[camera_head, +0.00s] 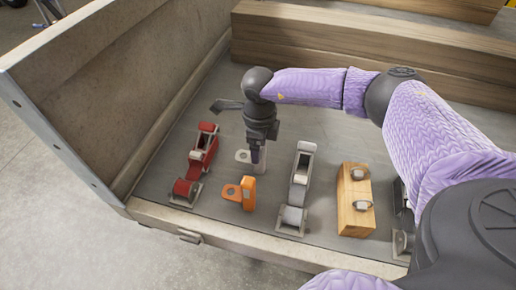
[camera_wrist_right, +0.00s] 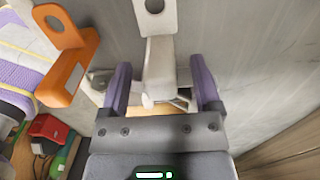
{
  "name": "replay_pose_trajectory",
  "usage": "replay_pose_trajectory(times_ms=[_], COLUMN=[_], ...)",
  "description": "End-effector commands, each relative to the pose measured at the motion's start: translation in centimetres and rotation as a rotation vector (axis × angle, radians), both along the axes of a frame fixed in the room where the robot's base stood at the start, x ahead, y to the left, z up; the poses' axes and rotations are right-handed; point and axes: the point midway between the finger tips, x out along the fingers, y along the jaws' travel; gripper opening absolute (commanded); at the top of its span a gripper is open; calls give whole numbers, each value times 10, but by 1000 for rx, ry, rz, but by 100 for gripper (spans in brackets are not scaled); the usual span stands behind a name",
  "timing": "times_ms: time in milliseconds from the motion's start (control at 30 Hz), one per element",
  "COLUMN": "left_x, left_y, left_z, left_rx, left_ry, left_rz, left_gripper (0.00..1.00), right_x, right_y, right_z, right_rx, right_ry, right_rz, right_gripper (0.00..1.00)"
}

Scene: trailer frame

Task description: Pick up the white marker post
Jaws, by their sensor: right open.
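The white marker post (camera_head: 260,165) stands on the grey trailer floor, with a flat tab that has a hole on its left side. My right gripper (camera_head: 257,153) points down at it from above and hides part of it. In the right wrist view the white post (camera_wrist_right: 160,60) lies between the two purple fingers of my open right gripper (camera_wrist_right: 160,80). A gap shows on each side of the post. My left gripper is not in view.
An orange bracket (camera_head: 247,193) stands close in front of the post. A red ratchet strap (camera_head: 203,155) is to the left. A grey ratchet (camera_head: 299,180) and a wooden block with metal rings (camera_head: 355,190) are to the right. Timber beams (camera_head: 350,50) lie behind.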

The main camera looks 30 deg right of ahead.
Motion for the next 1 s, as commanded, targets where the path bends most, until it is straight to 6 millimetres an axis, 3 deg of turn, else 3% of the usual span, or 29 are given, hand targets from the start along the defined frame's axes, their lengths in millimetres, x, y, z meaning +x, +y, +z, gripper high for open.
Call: replay_pose_trajectory(times_ms=[200, 567, 1000], left_x=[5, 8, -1], left_y=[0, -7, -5], left_z=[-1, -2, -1], left_rx=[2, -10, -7], left_ry=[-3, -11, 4], left_rz=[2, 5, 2], left_gripper=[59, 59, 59], right_x=[0, 0, 0], right_y=[0, 0, 0], right_z=[-3, -2, -2], right_rx=[1, 1, 1], right_ry=[-1, -1, -1], right_rz=[0, 0, 0], right_gripper=[79, 3, 0])
